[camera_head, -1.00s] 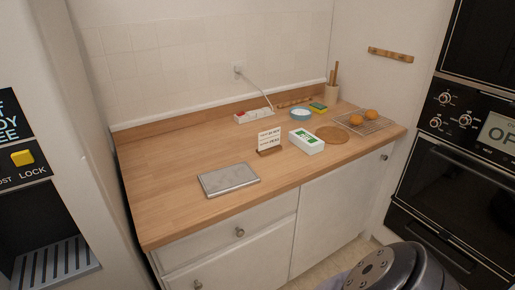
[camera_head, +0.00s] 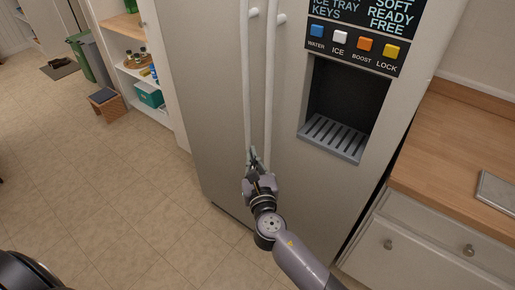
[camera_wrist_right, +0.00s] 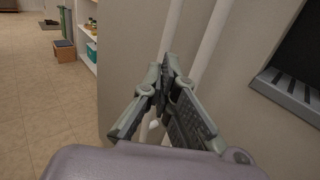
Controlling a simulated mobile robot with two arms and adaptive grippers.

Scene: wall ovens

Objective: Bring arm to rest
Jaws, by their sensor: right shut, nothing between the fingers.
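My right gripper (camera_head: 254,156) is at the end of my right arm, in front of the fridge doors near the lower ends of the two long white handles. Its fingers are together and hold nothing. In the right wrist view the gripper (camera_wrist_right: 167,62) shows with its fingertips meeting, close to the handles. I cannot tell whether it touches a handle. My left gripper is not in view; only a dark rounded part of my body shows at the lower left of the head view.
The fridge (camera_head: 215,110) has a dispenser recess with a slatted tray (camera_head: 335,135). A wooden counter (camera_head: 450,140) with a grey flat slab (camera_head: 497,192) stands at the right. Shelves, a wicker box (camera_head: 112,112) and a green bin (camera_head: 88,60) are at the left. The tiled floor between is clear.

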